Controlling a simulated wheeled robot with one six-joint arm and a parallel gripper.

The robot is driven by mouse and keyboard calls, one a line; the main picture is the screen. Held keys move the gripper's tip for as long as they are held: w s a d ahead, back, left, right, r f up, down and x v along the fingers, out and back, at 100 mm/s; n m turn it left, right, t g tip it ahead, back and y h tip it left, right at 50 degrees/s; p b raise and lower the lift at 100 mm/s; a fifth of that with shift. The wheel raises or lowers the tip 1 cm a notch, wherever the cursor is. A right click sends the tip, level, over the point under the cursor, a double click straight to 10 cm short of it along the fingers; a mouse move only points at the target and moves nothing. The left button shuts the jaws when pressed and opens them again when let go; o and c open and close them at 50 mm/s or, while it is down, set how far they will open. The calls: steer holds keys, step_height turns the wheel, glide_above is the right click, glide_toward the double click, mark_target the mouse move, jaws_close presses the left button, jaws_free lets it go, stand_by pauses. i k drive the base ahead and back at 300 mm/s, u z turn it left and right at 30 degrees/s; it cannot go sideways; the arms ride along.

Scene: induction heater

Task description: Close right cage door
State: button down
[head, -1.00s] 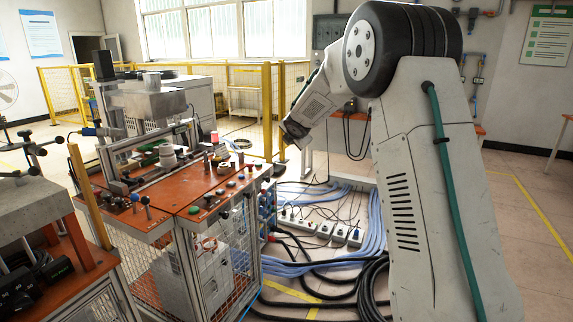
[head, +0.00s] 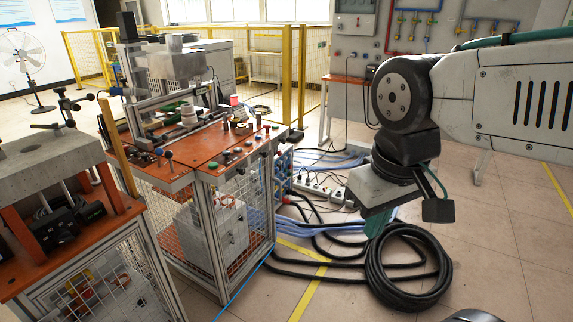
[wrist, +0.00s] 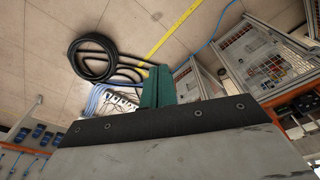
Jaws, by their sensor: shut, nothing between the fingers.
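My gripper (head: 377,222) hangs low at the right in the head view, pointing down, its green fingers partly hidden behind its grey housing. In the wrist view its green fingers (wrist: 158,88) are together, with nothing between them. It is apart from the workbench, to its right. Below the orange bench top is a metal-framed mesh cage (head: 232,250). Upright mesh panels of the cage also show in the wrist view (wrist: 268,62). I cannot tell for certain which panel is the right cage door or how far it stands open.
A coil of black hose (head: 378,285) lies on the floor below my gripper. Blue cables and power strips (head: 322,190) lie behind it. A second bench (head: 60,245) stands at the left. A yellow fence (head: 290,75) is behind. Floor at the right is clear.

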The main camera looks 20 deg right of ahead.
mark_target(271, 152)
steer(key=u, duration=0.4)
steer(key=k, duration=0.2)
steer(key=z, duration=1.35)
steer(key=i, duration=1.3)
steer(key=u, duration=0.8)
steer(key=i, duration=0.3)
steer(key=u, duration=0.2)
